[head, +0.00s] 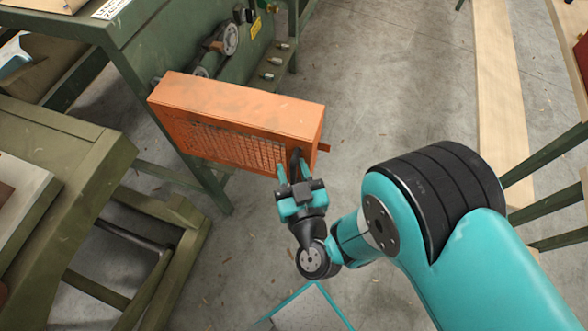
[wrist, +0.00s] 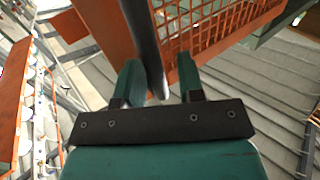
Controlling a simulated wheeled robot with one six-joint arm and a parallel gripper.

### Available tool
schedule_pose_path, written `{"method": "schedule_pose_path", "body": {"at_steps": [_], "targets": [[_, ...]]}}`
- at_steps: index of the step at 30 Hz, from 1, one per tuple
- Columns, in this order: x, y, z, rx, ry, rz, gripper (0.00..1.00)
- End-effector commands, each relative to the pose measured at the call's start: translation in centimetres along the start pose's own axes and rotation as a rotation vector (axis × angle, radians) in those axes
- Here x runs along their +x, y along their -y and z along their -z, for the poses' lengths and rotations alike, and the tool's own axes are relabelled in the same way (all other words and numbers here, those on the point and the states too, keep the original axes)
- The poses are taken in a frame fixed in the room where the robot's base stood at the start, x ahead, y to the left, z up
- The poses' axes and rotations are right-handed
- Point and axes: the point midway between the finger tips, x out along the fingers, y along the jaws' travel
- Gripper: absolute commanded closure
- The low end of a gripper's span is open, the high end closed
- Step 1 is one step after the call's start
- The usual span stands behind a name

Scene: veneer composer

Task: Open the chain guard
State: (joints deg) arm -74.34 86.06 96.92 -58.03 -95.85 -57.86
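The chain guard (head: 235,110) is an orange box with a mesh front, in the middle left of the head view. Its right end stands out from the green machine, and wheels and studs show behind it. A dark bar handle (head: 296,156) is on the mesh face near its right end. My gripper (head: 293,172) is at that handle. In the wrist view, my gripper (wrist: 160,82) is open, with the handle (wrist: 147,45) between its fingers, nearer the left one. A gap shows between the handle and the right finger. The guard's mesh (wrist: 215,30) is beyond the fingers.
The green machine frame (head: 130,25) is behind and left of the guard. A green bench (head: 75,150) with legs and rails stands at the left. Boards (head: 495,90) lie at the right. The concrete floor (head: 390,80) right of the guard is mostly clear.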

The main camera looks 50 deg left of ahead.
Motion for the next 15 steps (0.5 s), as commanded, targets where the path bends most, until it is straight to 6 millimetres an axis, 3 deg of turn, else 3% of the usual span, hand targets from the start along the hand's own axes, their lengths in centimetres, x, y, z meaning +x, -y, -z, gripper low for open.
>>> {"method": "schedule_pose_path", "body": {"at_steps": [10, 15], "targets": [[-3.0, 0.2, 0.0, -0.004, 0.003, 0.004, 0.65], [-7.6, 0.2, -0.4, -0.002, 0.005, 0.005, 0.65]]}}
